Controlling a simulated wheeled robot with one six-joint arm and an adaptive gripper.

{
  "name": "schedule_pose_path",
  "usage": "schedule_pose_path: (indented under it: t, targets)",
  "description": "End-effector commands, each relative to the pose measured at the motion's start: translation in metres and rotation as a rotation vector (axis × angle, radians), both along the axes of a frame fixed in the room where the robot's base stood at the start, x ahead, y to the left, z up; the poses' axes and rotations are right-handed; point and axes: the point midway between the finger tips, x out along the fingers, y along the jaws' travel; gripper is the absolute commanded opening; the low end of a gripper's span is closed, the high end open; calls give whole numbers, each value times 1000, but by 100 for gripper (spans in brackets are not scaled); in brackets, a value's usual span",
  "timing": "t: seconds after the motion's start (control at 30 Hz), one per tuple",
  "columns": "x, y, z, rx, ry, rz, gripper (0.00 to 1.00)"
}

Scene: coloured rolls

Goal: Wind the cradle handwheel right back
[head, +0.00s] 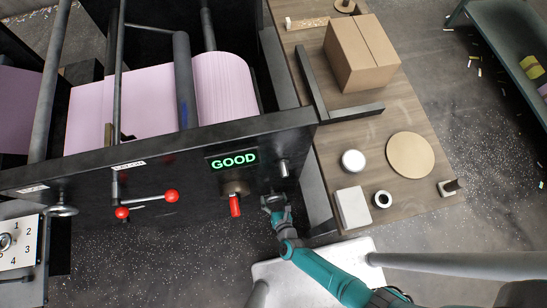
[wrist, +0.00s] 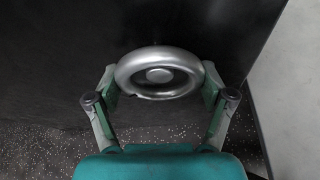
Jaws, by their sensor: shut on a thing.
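A silver handwheel (wrist: 158,53) with a round hub shows in the wrist view, standing out from a dark panel. My gripper (wrist: 159,82) has one finger on each side of its rim and is shut on it. In the head view my gripper (head: 274,200) is at the front of the black machine, below and right of the lit GOOD display. It largely hides the wheel there. The pink roll (head: 223,88) lies in the machine behind the panel.
Left of my gripper, a red-handled knob (head: 235,206) and red-balled levers (head: 150,198) stick out. A short metal peg (head: 283,168) is just above. A wooden table (head: 350,135) on the right holds a cardboard box (head: 361,55) and small parts.

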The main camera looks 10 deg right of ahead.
Motion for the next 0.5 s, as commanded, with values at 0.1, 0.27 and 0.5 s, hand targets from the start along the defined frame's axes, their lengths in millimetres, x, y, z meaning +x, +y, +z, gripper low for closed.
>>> schedule_pose_path:
  t: [0.1, 0.27, 0.5]
  targets:
    - [1, 0, 0, -4, -1, -2, 46]
    - [1, 0, 0, -39, -1, 0, 46]
    - [1, 1, 1, -175, -2, 0, 46]
